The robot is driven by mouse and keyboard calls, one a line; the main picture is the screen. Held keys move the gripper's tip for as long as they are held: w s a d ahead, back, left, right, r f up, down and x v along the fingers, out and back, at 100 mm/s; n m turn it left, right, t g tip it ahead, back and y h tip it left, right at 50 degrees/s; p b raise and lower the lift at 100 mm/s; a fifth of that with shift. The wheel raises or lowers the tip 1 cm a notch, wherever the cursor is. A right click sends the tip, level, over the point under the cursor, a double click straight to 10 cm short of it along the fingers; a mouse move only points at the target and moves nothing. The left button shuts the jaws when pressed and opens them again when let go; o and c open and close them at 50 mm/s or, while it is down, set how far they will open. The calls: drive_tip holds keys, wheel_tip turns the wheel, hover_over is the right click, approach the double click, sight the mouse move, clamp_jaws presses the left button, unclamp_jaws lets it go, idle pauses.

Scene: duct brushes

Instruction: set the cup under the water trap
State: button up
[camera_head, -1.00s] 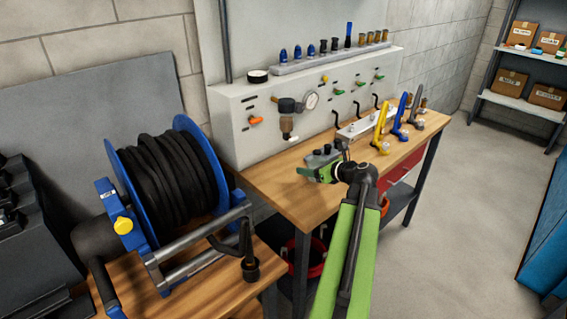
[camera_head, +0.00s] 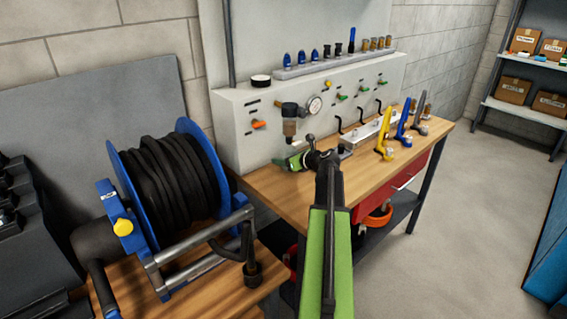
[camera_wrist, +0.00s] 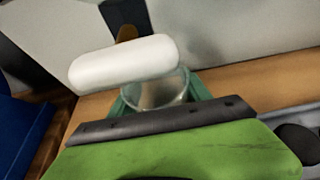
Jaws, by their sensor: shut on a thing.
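The water trap (camera_head: 290,126) hangs on the front of the grey panel, with a dark top and an amber bowl. In the wrist view, part of its amber bowl (camera_wrist: 127,33) shows above a rounded white piece (camera_wrist: 122,63). My gripper (camera_head: 290,163) is close below the trap, over the bench. It is shut on a clear cup (camera_wrist: 160,94), whose open mouth shows between the green jaws in the wrist view. The white piece overlaps the cup's rim in that view. The cup's base is hidden, and I cannot make the cup out in the head view.
The wooden bench (camera_head: 290,199) has bare room in front of the panel (camera_head: 230,135). A rail with yellow (camera_head: 384,135), blue (camera_head: 402,121) and grey handles stands right of my gripper. A hose reel (camera_head: 175,180) stands at the left.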

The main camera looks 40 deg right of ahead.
drive_tip(key=shift+f, duration=0.15)
drive_tip(key=o, duration=1.5)
drive_tip(key=shift+r+p, duration=0.3)
drive_tip(key=shift+r, duration=0.05)
drive_tip(key=p+v, duration=0.4)
drive_tip(key=v, duration=0.8)
drive_tip(key=shift+s+f, duration=0.1)
drive_tip(key=shift+f, duration=0.1)
drive_tip(key=shift+r, duration=0.1)
